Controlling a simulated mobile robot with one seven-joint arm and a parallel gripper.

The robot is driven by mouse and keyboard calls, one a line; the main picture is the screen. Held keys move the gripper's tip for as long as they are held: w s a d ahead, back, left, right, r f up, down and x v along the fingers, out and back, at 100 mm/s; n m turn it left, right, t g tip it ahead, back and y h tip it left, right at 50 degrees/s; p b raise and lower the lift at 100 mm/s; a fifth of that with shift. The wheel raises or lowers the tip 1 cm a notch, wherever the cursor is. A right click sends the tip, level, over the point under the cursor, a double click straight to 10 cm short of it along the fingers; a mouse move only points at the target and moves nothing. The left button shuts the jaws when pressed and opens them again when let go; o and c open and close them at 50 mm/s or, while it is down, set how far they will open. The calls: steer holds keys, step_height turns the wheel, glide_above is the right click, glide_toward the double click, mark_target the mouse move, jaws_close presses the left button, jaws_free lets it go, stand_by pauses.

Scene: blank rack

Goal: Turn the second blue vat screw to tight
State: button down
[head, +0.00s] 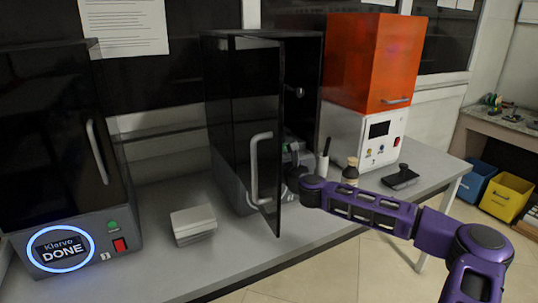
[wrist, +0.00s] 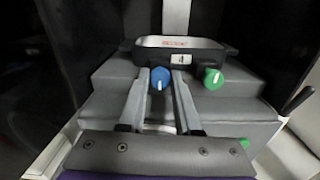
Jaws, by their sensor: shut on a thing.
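In the wrist view, a blue screw (wrist: 160,78) with an upright white mark sits at the front of a dark vat (wrist: 132,57), left of a label reading what looks like 4. A green screw (wrist: 213,78) with a tilted white mark sits to the right. My gripper (wrist: 161,88) reaches to the blue screw, one finger on each side, and is shut on it. In the head view, the vat is inside the middle dark machine (head: 228,95), whose glass door stands open. My gripper is mostly hidden there behind the door; no second blue screw is visible.
The open door with its handle (head: 260,168) stands close beside my arm. A grey stack (head: 193,223) lies left. An orange-covered machine (head: 372,62) stands behind.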

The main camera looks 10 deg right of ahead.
steer(key=c, duration=0.6)
jaws_free()
steer(key=p+v, duration=0.1)
steer(key=v, duration=1.6)
steer(key=shift+s, duration=0.2)
